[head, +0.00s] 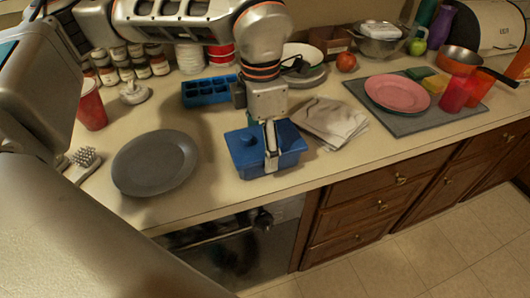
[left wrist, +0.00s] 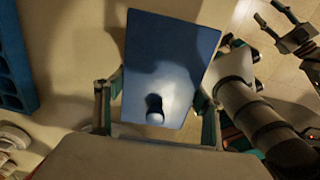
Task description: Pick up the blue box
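The blue box (head: 286,146) stands on the counter near its front edge, with a flat lid and a round knob. My left gripper (head: 270,150) points down at it, with one finger in front of its near side. In the left wrist view the lid of the blue box (left wrist: 170,60) lies between the two fingers of my left gripper (left wrist: 157,105). The fingers are close against its sides, but I cannot tell whether they press on it. My right gripper (left wrist: 270,14) shows at the upper right of the left wrist view, open and empty, over the floor.
A grey plate (head: 155,163) lies left of the box and a folded cloth (head: 330,120) right of it. A blue ice tray (head: 208,91) is behind, with a red cup (head: 91,106) at the left. A grey mat (head: 405,123) holds a pink plate (head: 396,94).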

